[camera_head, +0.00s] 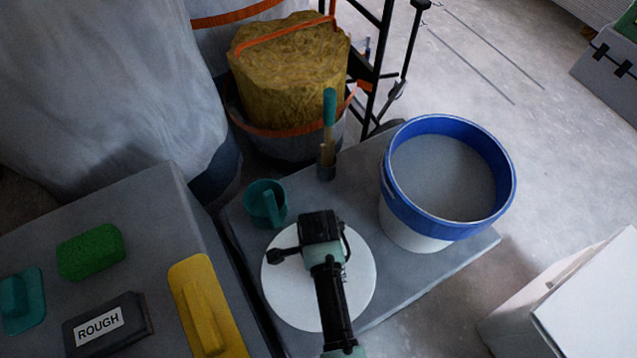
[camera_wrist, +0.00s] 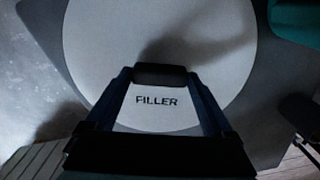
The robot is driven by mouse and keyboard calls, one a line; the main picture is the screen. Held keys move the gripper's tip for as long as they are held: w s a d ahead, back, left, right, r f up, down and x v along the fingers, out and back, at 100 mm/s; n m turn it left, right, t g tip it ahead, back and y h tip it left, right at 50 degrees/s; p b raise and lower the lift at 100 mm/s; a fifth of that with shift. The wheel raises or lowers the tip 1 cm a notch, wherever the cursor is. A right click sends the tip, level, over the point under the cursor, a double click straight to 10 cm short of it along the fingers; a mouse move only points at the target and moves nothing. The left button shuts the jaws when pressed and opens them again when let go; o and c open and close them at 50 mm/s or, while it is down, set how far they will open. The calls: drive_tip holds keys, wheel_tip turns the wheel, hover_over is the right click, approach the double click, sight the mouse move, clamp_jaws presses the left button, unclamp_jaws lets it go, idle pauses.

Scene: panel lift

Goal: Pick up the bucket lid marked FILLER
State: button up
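The bucket lid is a flat white disc (camera_head: 358,283) lying on a grey platform. In the wrist view the lid (camera_wrist: 102,55) fills much of the picture, with the word FILLER in black on its face. My gripper (camera_head: 320,228) is over the lid in the head view and hides part of it. In the wrist view my gripper's two fingers (camera_wrist: 160,75) lean in toward a dark bar just beyond the lettering. I cannot tell whether that bar is the finger pads meeting or a grip on the lid. Contact with the lid cannot be made out.
A blue-rimmed bucket of grey material (camera_head: 440,238) stands right of the lid. A teal mug (camera_head: 264,203) and a teal-handled brush (camera_head: 329,108) stand behind. Left, a grey surface (camera_head: 150,215) holds a yellow float (camera_head: 205,305), a green sponge (camera_head: 90,252) and a ROUGH block (camera_head: 108,325).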

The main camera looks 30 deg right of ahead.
drive_tip(key=c, duration=0.7)
